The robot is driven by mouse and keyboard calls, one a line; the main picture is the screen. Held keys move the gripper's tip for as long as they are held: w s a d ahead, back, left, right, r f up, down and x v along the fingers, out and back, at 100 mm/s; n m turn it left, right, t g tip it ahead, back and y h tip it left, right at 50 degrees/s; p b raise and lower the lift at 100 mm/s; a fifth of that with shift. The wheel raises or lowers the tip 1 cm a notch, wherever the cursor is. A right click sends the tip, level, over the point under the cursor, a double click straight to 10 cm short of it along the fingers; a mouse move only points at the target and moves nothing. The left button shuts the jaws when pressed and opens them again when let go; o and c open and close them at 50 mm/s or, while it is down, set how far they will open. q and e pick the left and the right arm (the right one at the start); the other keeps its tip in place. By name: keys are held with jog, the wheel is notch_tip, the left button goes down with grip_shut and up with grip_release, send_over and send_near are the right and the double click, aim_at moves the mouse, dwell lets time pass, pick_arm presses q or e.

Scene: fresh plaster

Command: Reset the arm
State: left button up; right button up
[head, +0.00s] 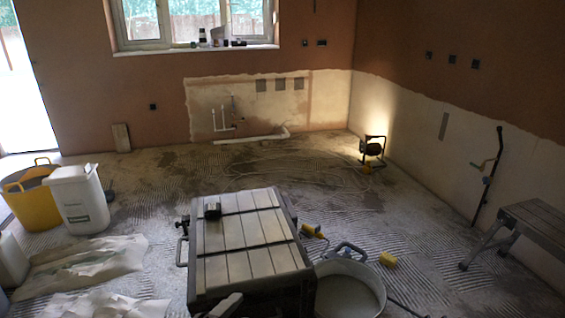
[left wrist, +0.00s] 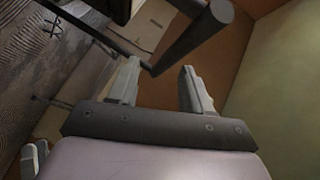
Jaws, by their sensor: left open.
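My left gripper (left wrist: 163,80) shows in the left wrist view with its two grey fingers apart and nothing between them. A dark bar (left wrist: 190,42) and a dark frame lie just beyond the fingertips; I cannot tell whether they touch. In the head view a small grey piece (head: 226,305) shows at the bottom edge, in front of the slatted workbench (head: 250,262); I cannot tell whether it is part of my gripper. My right gripper is in neither view.
A small black object (head: 212,210) sits on the workbench. A grey bucket (head: 377,279) stands right of it. A yellow tub (head: 32,205) and white bin (head: 77,200) stand left. A work lamp (head: 372,147) and looped cable lie behind. A step bench (head: 535,222) stands right.

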pick_arm(q)
jog(key=s+a+f+n+g+y, duration=0.1)
jog(key=s+a+f+n+y, duration=0.1)
jog(key=s+a+f+n, duration=0.3)
jog(key=s+a+f+n+g+y+p, duration=0.1)
jog(key=s+a+f+n, duration=0.4)
jog(key=s+n, duration=0.6)
notch_tip(320, 180, down, 3)
jog(key=shift+s+r+n+g+y, duration=0.2)
jog(key=shift+s+n+g+y, duration=0.25)
jog(key=shift+g+y, duration=0.45)
jog(key=shift+a, duration=0.1)
